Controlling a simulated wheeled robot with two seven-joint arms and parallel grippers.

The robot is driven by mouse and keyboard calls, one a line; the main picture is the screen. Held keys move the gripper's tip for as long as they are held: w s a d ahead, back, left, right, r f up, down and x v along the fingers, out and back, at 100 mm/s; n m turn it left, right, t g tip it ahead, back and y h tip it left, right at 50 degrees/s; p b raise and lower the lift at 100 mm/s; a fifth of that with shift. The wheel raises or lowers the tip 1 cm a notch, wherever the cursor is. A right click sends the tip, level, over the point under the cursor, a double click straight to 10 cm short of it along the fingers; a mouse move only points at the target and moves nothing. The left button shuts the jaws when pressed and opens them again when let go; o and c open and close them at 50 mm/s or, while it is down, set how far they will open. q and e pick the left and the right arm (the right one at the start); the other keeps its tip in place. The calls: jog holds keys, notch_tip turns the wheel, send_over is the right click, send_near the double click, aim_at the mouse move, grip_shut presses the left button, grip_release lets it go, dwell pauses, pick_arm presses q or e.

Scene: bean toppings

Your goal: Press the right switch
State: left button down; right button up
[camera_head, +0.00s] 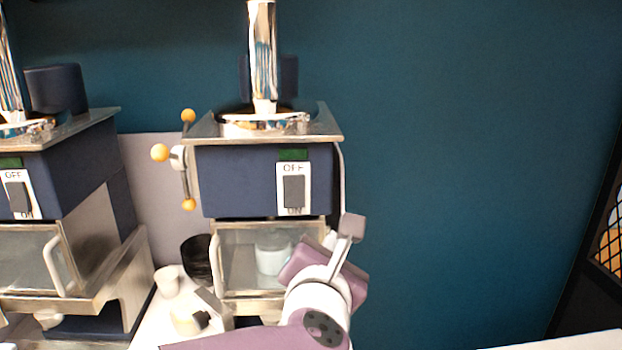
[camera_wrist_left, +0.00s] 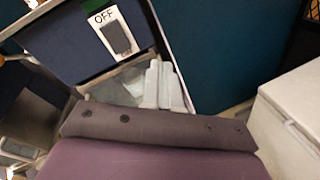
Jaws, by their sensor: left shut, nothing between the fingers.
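The right switch (camera_head: 294,191) is a dark rocker on a white plate marked OFF, on the blue front of the right machine (camera_head: 240,180). It also shows at the upper left of the left wrist view (camera_wrist_left: 118,37). My left gripper (camera_head: 352,227) is shut and empty, below and to the right of the switch and apart from it. Its pale closed fingers also show in the left wrist view (camera_wrist_left: 162,84), below and right of the switch plate. My right gripper is in neither view.
A left machine (camera_head: 75,170) with its own OFF switch (camera_head: 19,194) stands at the left. A lever with orange knobs (camera_head: 160,152) sits on the right machine's left side. A glass door (camera_head: 235,258) is below the switch. Space to the right is open.

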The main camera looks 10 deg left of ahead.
pick_arm(q)
jog(key=w+a+n+y, duration=0.1)
jog(key=a+n+y, duration=0.2)
jog(key=a+n, duration=0.4)
jog(key=n+y+p, duration=0.1)
jog(key=n+p, duration=0.1)
jog(key=p, duration=0.2)
send_near(295, 204)
jog(key=w, duration=0.1)
jog(key=shift+g, duration=0.3)
jog(key=x, duration=0.1)
jog(key=p+x, duration=0.1)
jog(key=x, duration=0.3)
jog(key=shift+s+a+r+p, duration=0.1)
jog(key=shift+a+r+p, duration=0.2)
jog(key=shift+p, duration=0.1)
jog(key=shift+w+f, duration=0.15)
jog(key=shift+w, duration=0.3)
jog(key=shift+d, duration=0.1)
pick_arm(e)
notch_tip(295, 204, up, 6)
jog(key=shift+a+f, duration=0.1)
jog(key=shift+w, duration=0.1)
